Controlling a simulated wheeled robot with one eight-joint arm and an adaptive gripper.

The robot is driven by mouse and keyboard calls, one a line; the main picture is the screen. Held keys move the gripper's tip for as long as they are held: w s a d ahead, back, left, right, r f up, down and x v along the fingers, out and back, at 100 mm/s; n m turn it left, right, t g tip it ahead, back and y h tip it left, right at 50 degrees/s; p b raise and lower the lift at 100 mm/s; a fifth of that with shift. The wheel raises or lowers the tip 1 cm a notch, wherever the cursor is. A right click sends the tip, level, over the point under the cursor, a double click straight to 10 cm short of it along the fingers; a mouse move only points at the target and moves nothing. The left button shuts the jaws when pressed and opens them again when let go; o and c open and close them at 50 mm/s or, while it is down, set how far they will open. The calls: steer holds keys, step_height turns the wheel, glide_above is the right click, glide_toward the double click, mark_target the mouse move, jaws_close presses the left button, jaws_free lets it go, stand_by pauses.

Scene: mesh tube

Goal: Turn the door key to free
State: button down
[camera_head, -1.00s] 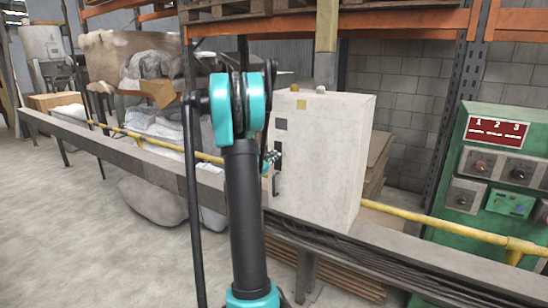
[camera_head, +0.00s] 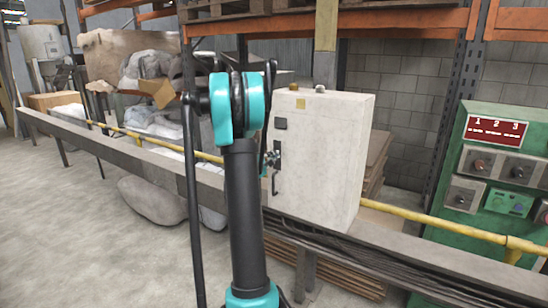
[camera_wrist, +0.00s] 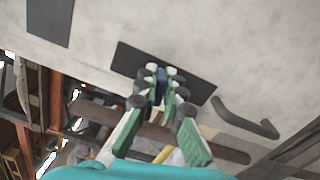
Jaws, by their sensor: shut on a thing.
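The light grey cabinet (camera_head: 330,160) stands on the beam in the head view, and its door fills the top of the wrist view (camera_wrist: 220,45). A dark lock plate (camera_wrist: 198,88) is set in the door. A small blue key (camera_wrist: 161,75) stands at the plate, between my fingertips. My gripper (camera_wrist: 160,88) is shut on the key, with its dark and white pads on both sides of it. The key's lower part is hidden by the pads, so its exact angle is unclear. In the head view my gripper (camera_head: 270,159) is small against the lock plate (camera_head: 277,153).
A dark curved door handle (camera_wrist: 245,120) sits close beside the lock plate, right of my fingers in the wrist view. A yellow pipe (camera_head: 420,218) and grey beam (camera_head: 400,255) run below the cabinet. A green control panel (camera_head: 485,220) stands at the right.

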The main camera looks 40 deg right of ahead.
steer(key=shift+m, duration=1.3)
steer(key=shift+f, duration=0.1)
steer(key=c, duration=1.6)
jaws_free()
steer(key=shift+c, duration=0.2)
steer(key=v, duration=1.2)
